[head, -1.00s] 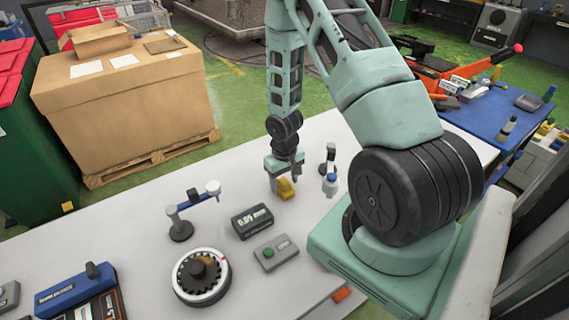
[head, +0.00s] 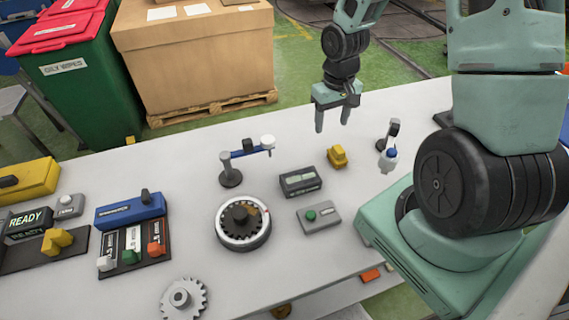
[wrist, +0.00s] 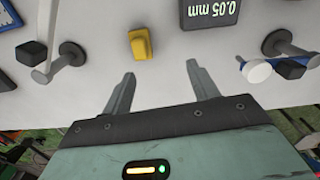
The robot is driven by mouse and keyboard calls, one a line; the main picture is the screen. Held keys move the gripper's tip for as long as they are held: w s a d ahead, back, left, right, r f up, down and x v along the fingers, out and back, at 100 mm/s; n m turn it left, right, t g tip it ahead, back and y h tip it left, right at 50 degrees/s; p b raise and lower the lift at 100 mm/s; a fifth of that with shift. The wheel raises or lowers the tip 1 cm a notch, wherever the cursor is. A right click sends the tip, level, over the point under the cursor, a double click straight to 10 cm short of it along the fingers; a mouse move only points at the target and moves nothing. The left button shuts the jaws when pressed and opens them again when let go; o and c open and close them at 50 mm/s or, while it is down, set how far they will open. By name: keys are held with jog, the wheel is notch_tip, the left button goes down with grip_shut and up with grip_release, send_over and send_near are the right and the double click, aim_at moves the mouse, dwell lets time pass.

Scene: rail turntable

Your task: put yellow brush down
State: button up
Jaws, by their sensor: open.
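The yellow brush (head: 337,156) is a small yellow block-like piece resting on the light table (head: 180,290), just right of the dark display box. It also shows in the wrist view (wrist: 140,44), on the table beyond my fingertips and a little left of centre. My gripper (head: 332,128) hangs above the table, just behind and above the brush. In the wrist view its two fingers (wrist: 160,84) are spread wide with nothing between them. The gripper is open and apart from the brush.
Close to the brush stand the display box (head: 300,181), a green-button box (head: 318,216) and a small stand with a blue-and-white piece (head: 389,155). A round gear dial (head: 243,226), an arm stand (head: 230,172) and a loose gear (head: 184,298) are further left.

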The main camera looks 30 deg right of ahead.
jog(key=a+r+n, duration=0.3)
jog(key=a+r, duration=0.3)
jog(key=a, duration=0.6)
jog(key=s+a+r+n, duration=0.3)
jog(key=s+a+r, duration=0.1)
jog(key=s+a, duration=0.4)
jog(key=s+a+r+n, duration=0.3)
jog(key=s+a+r, duration=0.1)
jog(key=s+a, duration=0.5)
jog(key=shift+s+n+y, duration=0.3)
jog(key=shift+s, duration=0.05)
notch_tip(320, 180, down, 6)
jog(key=b, duration=0.6)
jog(key=shift+w+r, duration=0.1)
